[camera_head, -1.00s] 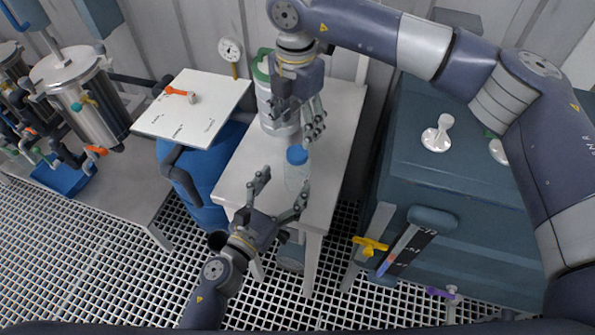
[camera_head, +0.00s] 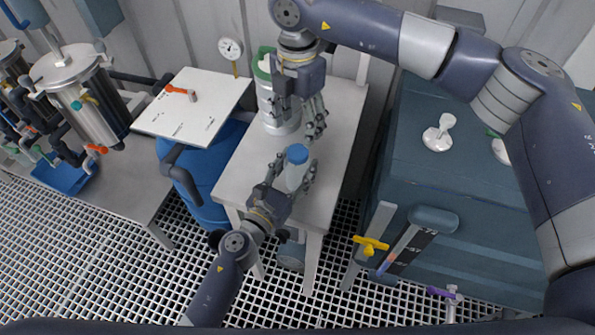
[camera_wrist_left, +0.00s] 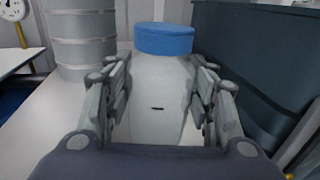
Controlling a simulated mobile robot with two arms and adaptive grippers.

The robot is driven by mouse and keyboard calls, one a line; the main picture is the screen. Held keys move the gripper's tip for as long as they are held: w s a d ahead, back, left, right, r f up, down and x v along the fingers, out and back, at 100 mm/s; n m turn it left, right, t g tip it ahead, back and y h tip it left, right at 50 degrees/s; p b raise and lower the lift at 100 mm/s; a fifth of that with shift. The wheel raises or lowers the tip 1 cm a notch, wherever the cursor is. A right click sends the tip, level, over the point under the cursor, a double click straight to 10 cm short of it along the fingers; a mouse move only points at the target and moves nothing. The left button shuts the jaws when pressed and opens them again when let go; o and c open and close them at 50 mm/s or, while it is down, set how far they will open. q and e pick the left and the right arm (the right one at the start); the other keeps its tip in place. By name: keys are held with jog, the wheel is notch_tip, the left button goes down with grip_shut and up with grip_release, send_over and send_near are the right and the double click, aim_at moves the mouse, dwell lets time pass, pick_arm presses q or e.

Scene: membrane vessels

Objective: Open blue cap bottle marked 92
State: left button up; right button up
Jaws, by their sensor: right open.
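A pale translucent bottle with a blue cap (camera_head: 297,154) stands upright on the white table. The bottle (camera_wrist_left: 157,95) fills the middle of the left wrist view, with its cap on top and a small dark mark on its front; I cannot read a number. My left gripper (camera_head: 295,172) has its fingers on both sides of the bottle, below the cap; whether they press on it is unclear. My right gripper (camera_head: 316,122) is open and empty, pointing down above and just behind the bottle, near the cap.
A metal canister with a green top (camera_head: 264,92) stands behind my right gripper. A white board (camera_head: 190,108) lies over a blue barrel (camera_head: 207,168) at left. A teal tank (camera_head: 455,185) stands at right. The table's front right is clear.

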aim_at(298, 151)
pick_arm(q)
grip_shut()
pick_arm(e)
jog(key=shift+f, duration=0.1)
jog(key=shift+f, duration=3.95)
jog(key=c, duration=1.1)
jog(key=shift+c, duration=0.2)
